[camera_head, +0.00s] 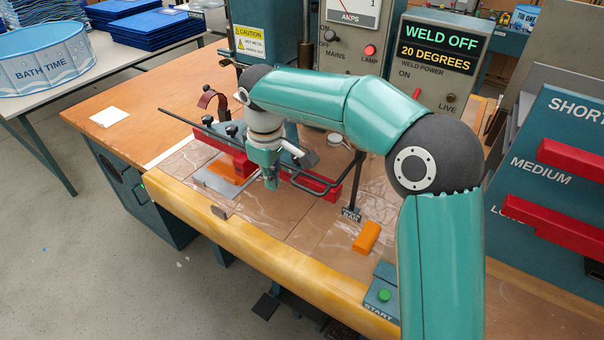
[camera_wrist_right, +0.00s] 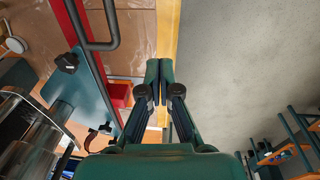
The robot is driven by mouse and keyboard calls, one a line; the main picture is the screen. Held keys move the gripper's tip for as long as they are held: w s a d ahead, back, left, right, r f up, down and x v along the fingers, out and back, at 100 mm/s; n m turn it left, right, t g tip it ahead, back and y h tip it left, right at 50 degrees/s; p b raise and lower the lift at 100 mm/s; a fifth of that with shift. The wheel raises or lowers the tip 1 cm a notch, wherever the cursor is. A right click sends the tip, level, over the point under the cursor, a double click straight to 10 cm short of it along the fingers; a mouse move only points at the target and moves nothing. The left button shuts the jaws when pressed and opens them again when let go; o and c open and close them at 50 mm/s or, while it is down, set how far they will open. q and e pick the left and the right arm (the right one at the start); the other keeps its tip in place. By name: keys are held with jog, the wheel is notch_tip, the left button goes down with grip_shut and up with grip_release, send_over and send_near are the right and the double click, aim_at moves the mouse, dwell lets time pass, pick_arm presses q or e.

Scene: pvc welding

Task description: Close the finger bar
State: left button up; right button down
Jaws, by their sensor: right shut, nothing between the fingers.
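The finger bar (camera_head: 185,120) is a long dark rod with a bent dark handle (camera_head: 312,187), seen above the red bars on the work table; my arm hides its middle. A dark post with a partly hidden label reading "BAR" (camera_head: 351,213) stands at its right. My right gripper (camera_head: 270,186) points down beside the handle, on its left and near side. In the right wrist view its two fingers (camera_wrist_right: 158,72) are together with nothing between them. The dark handle (camera_wrist_right: 101,40) shows there to the left of the fingers, apart from them. My left gripper is not in view.
Red bars (camera_head: 226,158) and an orange piece on a pale plate (camera_head: 205,180) lie below. An orange block (camera_head: 367,236) and the green START button (camera_head: 384,295) sit near the front edge. The control box (camera_head: 436,50) reads WELD OFF. The table's left part is fairly clear.

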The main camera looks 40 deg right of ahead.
jog(key=s+d+r+h, duration=0.1)
jog(key=s+d+r, duration=0.1)
jog(key=r, duration=0.4)
jog(key=s+d+r, duration=0.1)
jog(key=d+r, duration=0.1)
jog(key=r, duration=0.3)
send_near(304, 188)
jog(key=shift+m, duration=0.3)
jog(key=f, duration=0.2)
jog(key=d+f, duration=0.1)
jog(key=f, duration=0.4)
jog(key=shift+w+d, duration=0.2)
jog(key=shift+w, duration=0.15)
jog(key=shift+a+f, duration=0.1)
jog(key=shift+a, duration=0.05)
jog(key=shift+f, duration=0.25)
notch_tip(304, 188, down, 20)
jog(key=b, duration=1.3)
jog(key=shift+r+b, duration=0.2)
jog(key=shift+b, duration=0.15)
jog(key=shift+s, duration=0.1)
